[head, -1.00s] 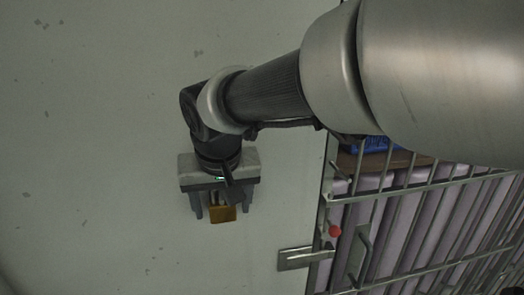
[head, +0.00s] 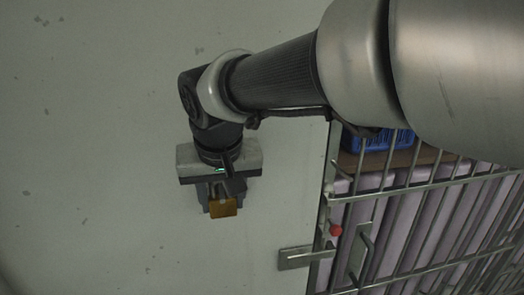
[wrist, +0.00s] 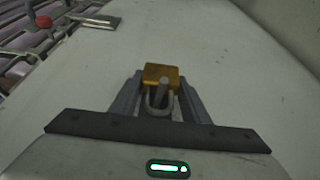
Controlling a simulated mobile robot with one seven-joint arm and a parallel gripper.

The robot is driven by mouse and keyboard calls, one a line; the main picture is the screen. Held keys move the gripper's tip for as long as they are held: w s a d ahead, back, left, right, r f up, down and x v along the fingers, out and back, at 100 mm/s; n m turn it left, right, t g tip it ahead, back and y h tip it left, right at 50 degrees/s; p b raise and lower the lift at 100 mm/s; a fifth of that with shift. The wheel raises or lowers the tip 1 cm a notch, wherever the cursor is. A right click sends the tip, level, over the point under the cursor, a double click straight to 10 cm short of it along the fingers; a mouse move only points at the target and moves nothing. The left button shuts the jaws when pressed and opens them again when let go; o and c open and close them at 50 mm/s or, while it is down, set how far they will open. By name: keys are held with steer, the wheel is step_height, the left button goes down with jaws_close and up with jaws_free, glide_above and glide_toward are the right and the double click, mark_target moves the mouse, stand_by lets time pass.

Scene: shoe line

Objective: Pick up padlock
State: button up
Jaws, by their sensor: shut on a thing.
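The padlock (head: 223,207) has a brass-coloured body and a grey shackle. In the wrist view the padlock (wrist: 162,77) lies between the two fingers, its body at the fingertips and its shackle towards the palm. My gripper (head: 222,201) is shut on the padlock, over the pale grey surface. My gripper also shows in the wrist view (wrist: 160,88), with a finger close on each side of the body. The fingers partly hide the sides of the padlock. I cannot tell whether it touches the surface below.
A metal barred gate (head: 420,185) with a latch plate (head: 295,258) and a red knob (head: 336,230) stands at the right. Behind its bars are pale purple panels and a blue basket (head: 375,141). The pale surface (head: 90,150) at the left is clear.

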steer(key=s+d+b, duration=0.1)
steer(key=s+d, duration=0.1)
steer(key=s, duration=0.6)
steer(key=s+d+b, duration=0.1)
steer(key=s+d, duration=0.1)
steer(key=s, duration=0.6)
steer(key=shift+s+d, duration=0.35)
